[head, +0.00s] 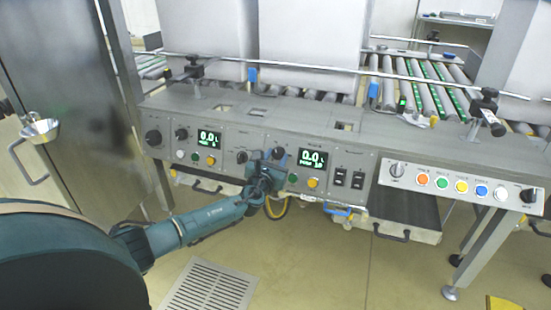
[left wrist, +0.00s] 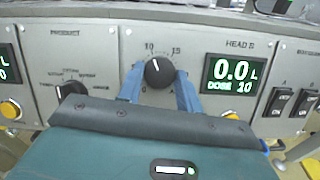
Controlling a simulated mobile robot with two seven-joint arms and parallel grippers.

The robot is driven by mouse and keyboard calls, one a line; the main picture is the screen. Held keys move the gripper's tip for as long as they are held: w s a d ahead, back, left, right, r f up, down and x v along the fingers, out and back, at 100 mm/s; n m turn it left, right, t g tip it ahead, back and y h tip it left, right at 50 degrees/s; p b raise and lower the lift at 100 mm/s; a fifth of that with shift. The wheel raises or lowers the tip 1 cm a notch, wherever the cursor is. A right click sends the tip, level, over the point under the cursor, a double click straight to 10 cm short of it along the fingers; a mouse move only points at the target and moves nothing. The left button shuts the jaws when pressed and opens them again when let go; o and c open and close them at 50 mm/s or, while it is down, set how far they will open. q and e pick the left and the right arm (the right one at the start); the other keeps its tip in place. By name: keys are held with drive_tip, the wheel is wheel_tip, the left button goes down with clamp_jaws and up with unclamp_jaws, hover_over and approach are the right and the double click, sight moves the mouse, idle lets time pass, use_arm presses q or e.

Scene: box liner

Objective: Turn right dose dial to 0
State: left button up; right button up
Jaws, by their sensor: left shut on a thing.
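The right dose dial (left wrist: 158,73) is a round black knob with a white pointer line in the left wrist view. Its line points up and slightly left, towards the 10 mark; 15 is at upper right. My left gripper (left wrist: 160,84) has its blue fingers shut on the dial, one on each side. The display (left wrist: 234,73) to its right reads 0.0 L, DOSE 10. In the head view my left gripper (head: 266,167) is against the panel left of the right display (head: 312,159) and largely covers the dial. My right gripper is not in view.
A black selector knob (left wrist: 71,91) is left of the dial. Black switches (head: 357,180) are right of the display. The left display (head: 209,138) has its own knob beside it. Coloured buttons (head: 461,186) line the right panel. A steel door (head: 70,100) stands at left.

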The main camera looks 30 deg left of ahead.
use_arm(q)
drive_tip(key=shift+c, duration=0.8)
drive_tip(key=shift+n, duration=0.4)
